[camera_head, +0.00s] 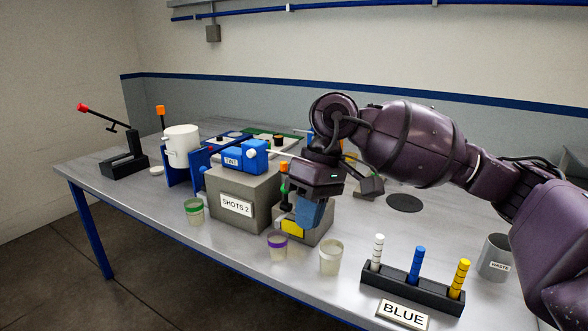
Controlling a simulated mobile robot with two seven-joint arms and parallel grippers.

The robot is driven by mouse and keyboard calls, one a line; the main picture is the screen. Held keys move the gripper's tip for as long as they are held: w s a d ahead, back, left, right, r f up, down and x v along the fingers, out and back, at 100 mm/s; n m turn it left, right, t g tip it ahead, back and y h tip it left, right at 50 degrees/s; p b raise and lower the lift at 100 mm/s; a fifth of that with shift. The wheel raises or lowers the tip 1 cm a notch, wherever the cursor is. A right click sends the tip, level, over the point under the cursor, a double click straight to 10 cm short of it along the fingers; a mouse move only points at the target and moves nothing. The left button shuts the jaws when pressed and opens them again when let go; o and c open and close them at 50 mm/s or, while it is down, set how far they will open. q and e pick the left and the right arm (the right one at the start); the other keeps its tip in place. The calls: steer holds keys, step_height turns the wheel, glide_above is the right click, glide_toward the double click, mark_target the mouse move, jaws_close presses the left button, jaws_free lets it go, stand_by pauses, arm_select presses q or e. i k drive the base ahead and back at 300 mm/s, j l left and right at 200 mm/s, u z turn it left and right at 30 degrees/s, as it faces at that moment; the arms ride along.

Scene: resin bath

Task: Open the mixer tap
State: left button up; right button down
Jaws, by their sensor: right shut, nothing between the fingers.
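I cannot tell for sure which part is the mixer tap. A blue unit with a white label (244,157) sits on the SHOTS 2 box. My left gripper is not in view.
Cups with green (194,212) and purple (277,246) bands and a plain cup (330,257) stand near the front. A black rack (412,289) holds white, blue and yellow stacks beside a BLUE sign (403,313). A grey waste cup (495,258) is at right. A white pot (181,145) stands left.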

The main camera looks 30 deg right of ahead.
mark_target(286, 196)
steer(key=i+l, duration=0.9)
steer(key=i, duration=0.2)
